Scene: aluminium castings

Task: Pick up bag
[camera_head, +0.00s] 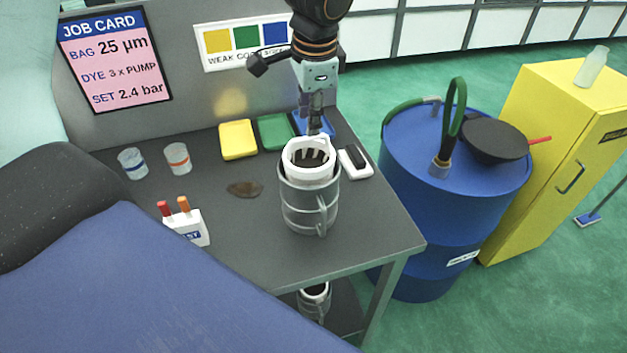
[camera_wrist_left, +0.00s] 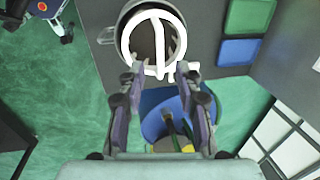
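A white-rimmed bag (camera_head: 310,160) with a dark inside and a white handle sits in the mouth of a grey metal vessel (camera_head: 300,207) near the table's right end. In the left wrist view the bag's white ring (camera_wrist_left: 127,48) and crossbar show in front of my fingers. My left gripper (camera_head: 315,130) points down from above, at the bag's far rim. In the left wrist view the left gripper (camera_wrist_left: 160,82) has its fingers apart, with the tips at the ring's near edge. I cannot tell whether they touch it. My right gripper is not in view.
Yellow (camera_head: 238,140), green (camera_head: 275,132) and blue trays lie behind the bag. A black-and-white block (camera_head: 355,162) lies close right of it. A blue drum (camera_head: 420,220) stands beside the table (camera_head: 270,255). A job card (camera_head: 114,60) reads "BAG 25 µm".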

